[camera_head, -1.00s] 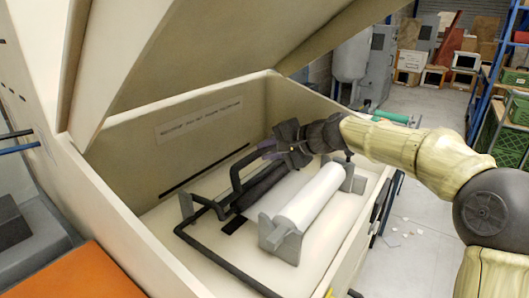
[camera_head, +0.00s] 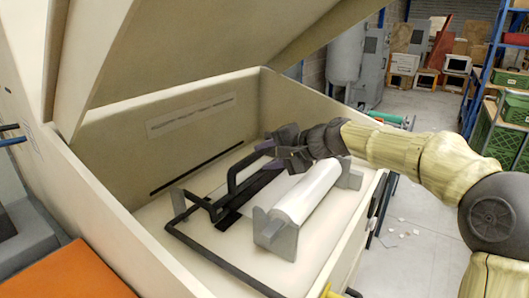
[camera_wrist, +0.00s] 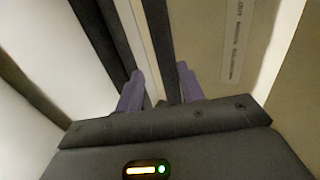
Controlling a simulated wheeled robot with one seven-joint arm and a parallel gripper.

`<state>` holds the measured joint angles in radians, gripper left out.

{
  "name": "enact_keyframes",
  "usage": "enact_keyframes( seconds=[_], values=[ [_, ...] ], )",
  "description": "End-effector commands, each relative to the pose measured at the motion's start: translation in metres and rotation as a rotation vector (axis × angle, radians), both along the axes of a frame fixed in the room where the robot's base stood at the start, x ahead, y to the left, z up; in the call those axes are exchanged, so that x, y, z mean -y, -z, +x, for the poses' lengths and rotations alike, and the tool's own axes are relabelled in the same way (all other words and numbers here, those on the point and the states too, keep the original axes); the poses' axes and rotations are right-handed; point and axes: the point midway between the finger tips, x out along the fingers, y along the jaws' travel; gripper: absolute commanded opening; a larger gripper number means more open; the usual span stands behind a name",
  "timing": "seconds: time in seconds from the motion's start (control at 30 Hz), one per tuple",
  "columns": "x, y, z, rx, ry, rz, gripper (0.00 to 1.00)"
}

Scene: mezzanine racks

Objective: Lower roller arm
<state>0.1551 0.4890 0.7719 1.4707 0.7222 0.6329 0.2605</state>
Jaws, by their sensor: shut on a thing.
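The roller arm is a dark bent bar (camera_head: 231,182) inside an open cream box. It shows beside a white roller (camera_head: 308,192), which rests between grey end brackets. My gripper (camera_head: 270,150) reaches in from the right and is shut on the far upper part of the arm; its hold is partly hidden by the gripper itself. In the wrist view, the purple fingers of my gripper (camera_wrist: 161,88) stand on both sides of a dark bar (camera_wrist: 163,45) with a pale strip beside it. How high the arm stands above the box floor is hard to tell.
The raised cream lid (camera_head: 190,50) hangs over the box. The box's right wall (camera_head: 352,245) lies below my arm. A second dark bar (camera_head: 215,262) runs along the box's left side.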

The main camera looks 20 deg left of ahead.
Motion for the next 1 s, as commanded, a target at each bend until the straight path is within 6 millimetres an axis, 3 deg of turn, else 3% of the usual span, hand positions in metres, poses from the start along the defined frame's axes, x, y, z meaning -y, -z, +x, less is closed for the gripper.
enact_keyframes(
  seconds=[0.03, 0.07, 0.53, 1.0],
  values=[
    [0.005, 0.013, 0.002, -0.015, 0.001, -0.013, 0.36],
    [0.005, 0.013, 0.002, -0.015, 0.002, -0.013, 0.41],
    [0.004, 0.006, -0.003, -0.011, -0.004, -0.011, 0.41],
    [0.073, -0.036, -0.023, -0.005, 0.003, -0.007, 0.41]
  ],
)
